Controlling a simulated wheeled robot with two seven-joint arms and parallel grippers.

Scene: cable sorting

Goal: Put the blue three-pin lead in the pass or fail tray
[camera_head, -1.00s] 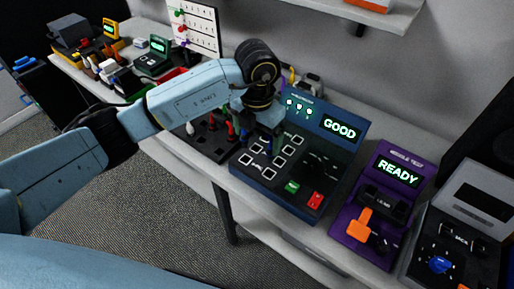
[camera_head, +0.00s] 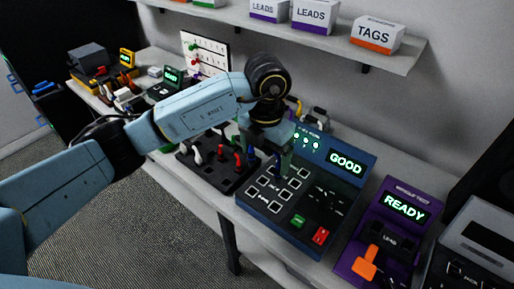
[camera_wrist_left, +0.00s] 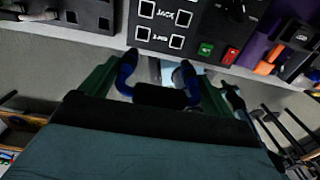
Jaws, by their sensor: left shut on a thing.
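My left gripper (camera_head: 280,160) is over the dark blue tester (camera_head: 325,215), whose screen reads GOOD and shows three lit lamps. In the left wrist view the gripper (camera_wrist_left: 157,85) is shut on a blue lead (camera_wrist_left: 126,72). Two blue ends show between the green fingers, with a black piece between them. The lead's pins cannot be made out, and I cannot tell whether it touches the tester. In the wrist view the tester's panel (camera_wrist_left: 205,20) lies beyond the fingertips. My left arm hides part of the bench, and the pass and fail trays cannot be clearly made out. My right gripper is out of view.
A purple tester (camera_head: 385,235) reading READY stands right of the blue one, with a grey device (camera_head: 480,245) beyond. A black rack (camera_head: 205,170) with red and white leads is at left. Labelled boxes (camera_head: 312,14) stand on the shelf (camera_head: 300,38) above. Carpet lies in front.

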